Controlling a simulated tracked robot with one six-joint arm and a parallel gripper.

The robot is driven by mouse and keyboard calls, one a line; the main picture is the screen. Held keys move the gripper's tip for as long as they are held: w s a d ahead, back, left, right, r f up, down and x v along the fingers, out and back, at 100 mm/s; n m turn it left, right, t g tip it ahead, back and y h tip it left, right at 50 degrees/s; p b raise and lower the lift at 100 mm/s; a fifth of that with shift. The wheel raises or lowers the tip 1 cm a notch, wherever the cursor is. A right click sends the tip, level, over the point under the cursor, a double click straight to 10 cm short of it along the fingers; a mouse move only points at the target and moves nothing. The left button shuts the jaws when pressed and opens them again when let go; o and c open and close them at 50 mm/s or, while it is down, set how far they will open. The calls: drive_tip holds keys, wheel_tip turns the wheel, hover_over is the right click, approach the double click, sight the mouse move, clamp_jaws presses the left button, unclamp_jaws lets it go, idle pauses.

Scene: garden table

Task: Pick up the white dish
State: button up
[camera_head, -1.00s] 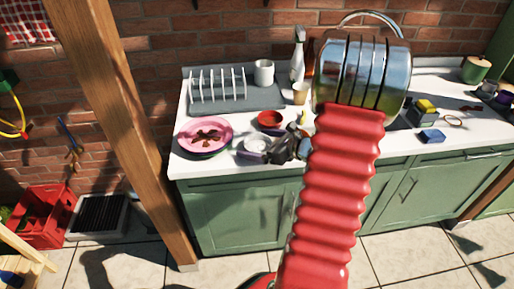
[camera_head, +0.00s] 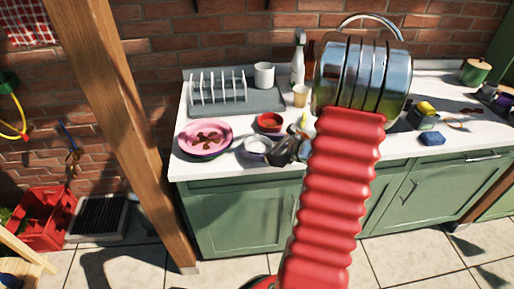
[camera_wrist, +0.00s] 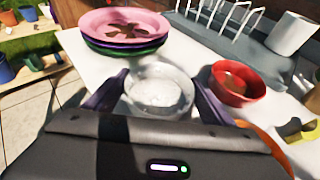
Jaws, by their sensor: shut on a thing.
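The white dish (camera_wrist: 158,92) is a small round bowl, seen in the wrist view between the two dark purple fingers of my gripper (camera_wrist: 160,80). The fingers press on its left and right sides, so my gripper is shut on it. In the head view the dish (camera_head: 257,146) shows at the front of the counter, with my gripper (camera_head: 268,152) at its right. Whether the dish touches the counter cannot be told.
A pink plate (camera_wrist: 122,22) on stacked plates stands left of the dish. A red bowl (camera_wrist: 238,84) stands close on its right. A grey dish rack (camera_head: 240,100) and a white mug (camera_head: 264,75) are behind. The counter's front edge is near.

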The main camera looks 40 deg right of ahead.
sight(258, 150)
wheel_tip(258, 150, up, 10)
idle(0.6)
idle(0.4)
